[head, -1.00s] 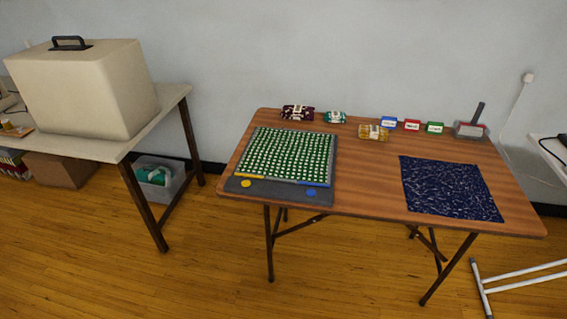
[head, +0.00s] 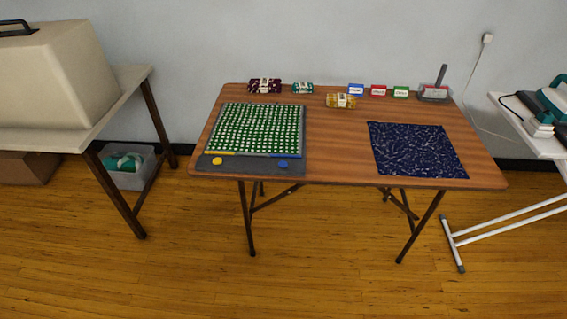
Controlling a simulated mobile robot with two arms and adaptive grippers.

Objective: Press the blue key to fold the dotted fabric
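The dotted fabric (head: 255,128), green with white dots, lies flat on a grey folding board (head: 240,166) at the left of the brown table. The blue key (head: 283,164) is a round button at the board's front right, beside a blue strip (head: 286,154). A yellow key (head: 217,161) is at the front left, beside a yellow strip. Neither of my grippers shows in the head view.
A dark blue patterned cloth (head: 416,150) lies flat on the table's (head: 340,146) right. Fabric bundles (head: 264,86), small coloured boxes (head: 379,90) and a grey holder (head: 433,94) stand along the back. A side table (head: 128,80) with a beige cover is at left; a white ironing board (head: 535,137) is at right.

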